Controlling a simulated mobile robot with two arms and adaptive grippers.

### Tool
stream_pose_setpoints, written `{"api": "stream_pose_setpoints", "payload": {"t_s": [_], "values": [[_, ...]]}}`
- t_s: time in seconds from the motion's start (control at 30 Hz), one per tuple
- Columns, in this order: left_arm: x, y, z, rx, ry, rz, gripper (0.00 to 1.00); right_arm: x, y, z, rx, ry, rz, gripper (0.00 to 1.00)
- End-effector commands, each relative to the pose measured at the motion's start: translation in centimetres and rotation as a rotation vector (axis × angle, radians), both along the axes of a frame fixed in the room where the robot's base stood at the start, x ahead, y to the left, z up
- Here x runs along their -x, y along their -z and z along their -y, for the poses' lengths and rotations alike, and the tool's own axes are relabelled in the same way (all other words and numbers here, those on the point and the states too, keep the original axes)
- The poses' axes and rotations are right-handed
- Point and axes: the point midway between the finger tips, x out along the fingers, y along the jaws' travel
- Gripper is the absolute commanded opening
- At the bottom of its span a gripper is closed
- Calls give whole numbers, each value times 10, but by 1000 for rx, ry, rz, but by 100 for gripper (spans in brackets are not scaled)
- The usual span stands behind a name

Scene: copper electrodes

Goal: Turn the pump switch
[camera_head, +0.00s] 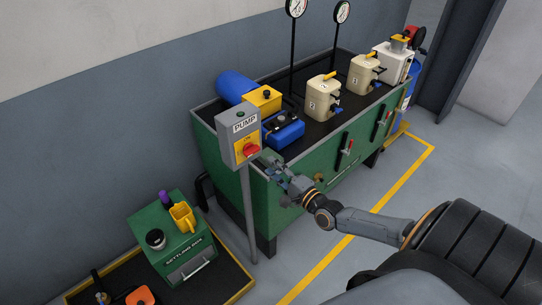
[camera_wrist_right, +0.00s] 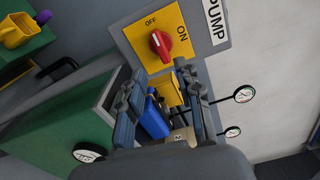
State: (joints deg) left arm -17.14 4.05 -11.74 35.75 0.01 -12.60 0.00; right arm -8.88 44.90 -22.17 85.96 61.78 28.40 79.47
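The grey pump switch box (camera_head: 239,127) stands on a thin post in front of the green tank's left end. Its red knob (camera_head: 251,150) sits on a yellow plate. The knob also shows in the right wrist view (camera_wrist_right: 160,45), on the plate (camera_wrist_right: 178,29) marked OFF and ON; a pale mark on it seems to face OFF. My right gripper (camera_head: 270,165) is just right of and below the knob in the head view. Its two fingers (camera_wrist_right: 160,75) are apart and empty, with the knob beyond the tips, apparently not touching. My left gripper is not in view.
The green tank (camera_head: 225,165) carries a blue motor (camera_head: 284,131), beige canisters (camera_head: 322,98) and tall gauges (camera_head: 296,8). The green settling box (camera_head: 190,262) stands on a dark tray at lower left. Floor to the right is clear, with a yellow line (camera_head: 345,240).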

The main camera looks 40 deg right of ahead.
Motion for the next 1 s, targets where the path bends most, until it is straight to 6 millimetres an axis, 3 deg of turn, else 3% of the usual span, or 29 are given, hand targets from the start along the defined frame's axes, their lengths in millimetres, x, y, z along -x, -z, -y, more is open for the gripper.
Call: {"api": "stream_pose_setpoints", "payload": {"t_s": [0.17, 0.7, 1.0], "values": [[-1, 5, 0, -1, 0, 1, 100, -11, -1, -1, -13, 1, 7, 34], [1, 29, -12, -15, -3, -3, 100, -75, 0, -6, -9, 0, 5, 34], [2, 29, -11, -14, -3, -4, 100, -77, -1, -6, -8, 1, 3, 34]]}}
